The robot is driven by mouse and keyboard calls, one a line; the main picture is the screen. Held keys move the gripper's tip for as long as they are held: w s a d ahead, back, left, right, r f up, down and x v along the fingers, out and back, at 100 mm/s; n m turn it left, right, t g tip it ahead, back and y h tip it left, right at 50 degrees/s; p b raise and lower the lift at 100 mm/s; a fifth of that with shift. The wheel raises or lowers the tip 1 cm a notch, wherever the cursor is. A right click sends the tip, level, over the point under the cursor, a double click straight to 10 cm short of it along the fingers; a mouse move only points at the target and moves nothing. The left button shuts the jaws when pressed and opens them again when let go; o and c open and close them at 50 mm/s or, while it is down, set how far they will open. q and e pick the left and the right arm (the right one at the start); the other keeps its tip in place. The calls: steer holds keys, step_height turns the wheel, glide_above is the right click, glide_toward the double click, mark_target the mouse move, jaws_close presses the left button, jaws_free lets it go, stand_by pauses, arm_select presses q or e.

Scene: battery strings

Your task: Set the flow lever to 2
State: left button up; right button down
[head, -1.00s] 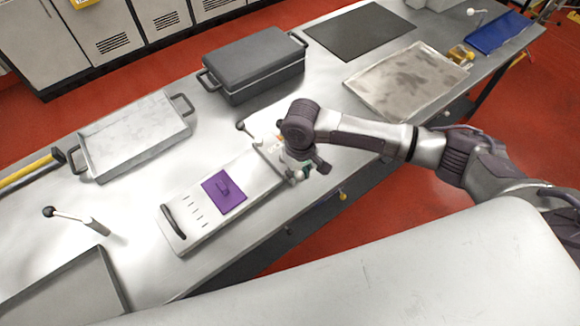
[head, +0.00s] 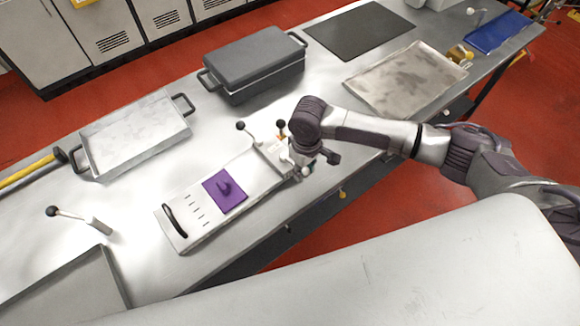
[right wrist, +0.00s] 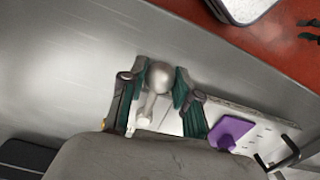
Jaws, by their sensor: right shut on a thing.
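A pale flat unit (head: 176,239) with a row of slots lies on the steel bench. Small levers stand at its far right end: one with a black knob (head: 240,126), another with a black knob (head: 281,125). In the right wrist view a lever with a grey ball (right wrist: 160,76) has its stem running down to a pale base. My right gripper (head: 300,172) is at that end of the unit. In the wrist view its green-padded fingers (right wrist: 160,84) are shut on the grey ball. No lever label or number is readable. My left gripper is out of view.
A purple block (head: 224,190) sits on the unit. A lidded dark pan (head: 254,62) and a shallow tray (head: 137,134) stand behind. A separate black-knobbed lever (head: 80,219) is at left. A worn tray (head: 406,76) lies to the right.

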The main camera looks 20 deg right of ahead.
steer(key=shift+d, duration=0.15)
steer(key=shift+w+d+n, duration=0.45)
steer(key=shift+d+n, duration=0.2)
steer(key=shift+n, duration=0.55)
steer(key=c, duration=0.9)
jaws_free()
steer(key=shift+p, duration=0.3)
step_height(320, 180, up, 7)
steer(key=p, duration=0.8)
steer(key=shift+a, duration=0.1)
